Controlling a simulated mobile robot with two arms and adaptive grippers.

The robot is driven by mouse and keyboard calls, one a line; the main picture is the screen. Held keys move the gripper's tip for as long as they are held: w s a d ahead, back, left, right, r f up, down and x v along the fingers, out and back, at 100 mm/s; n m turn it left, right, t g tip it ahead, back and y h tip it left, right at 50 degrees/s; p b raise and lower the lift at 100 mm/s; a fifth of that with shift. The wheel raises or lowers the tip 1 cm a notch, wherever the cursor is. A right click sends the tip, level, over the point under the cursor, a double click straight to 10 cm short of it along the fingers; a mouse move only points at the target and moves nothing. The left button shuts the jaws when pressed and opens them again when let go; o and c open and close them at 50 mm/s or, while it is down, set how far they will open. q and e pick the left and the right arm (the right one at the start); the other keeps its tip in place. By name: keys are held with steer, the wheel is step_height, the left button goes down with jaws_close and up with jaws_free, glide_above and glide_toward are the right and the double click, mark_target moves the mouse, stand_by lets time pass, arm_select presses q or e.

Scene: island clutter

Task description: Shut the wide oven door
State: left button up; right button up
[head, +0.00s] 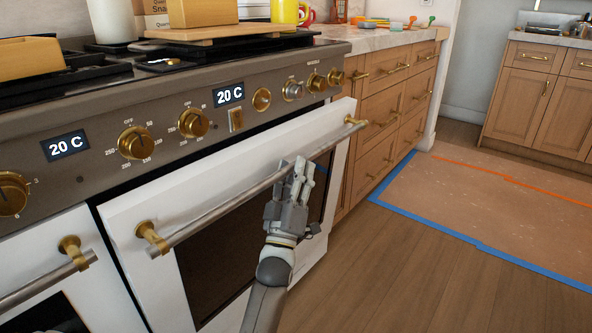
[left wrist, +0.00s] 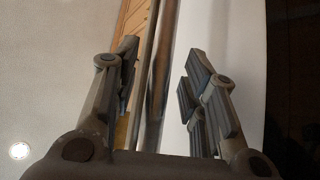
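The wide oven door (head: 150,205) is white with a dark window and stands slightly open, tilted out at the top. A dark gap shows between it and the control panel. Its long metal bar handle (head: 222,214) is held by brass mounts at both ends. My left gripper (head: 297,168) is at the handle, right of its middle. In the left wrist view, the bar (left wrist: 160,75) runs between the two spread fingers of my left gripper (left wrist: 163,85), with space visible on both sides. My right gripper is not in view.
A second, narrower oven door (head: 85,285) is at the lower left. Knobs and displays line the control panel (head: 95,125) above. Wooden drawers (head: 385,115) stand right of the oven. The wood floor (head: 400,270) in front is clear, with blue tape around a brown sheet (head: 480,200).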

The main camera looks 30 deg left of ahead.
arm_select(q)
steer(key=shift+x, duration=0.85)
steer(key=shift+c, duration=0.4)
jaws_close()
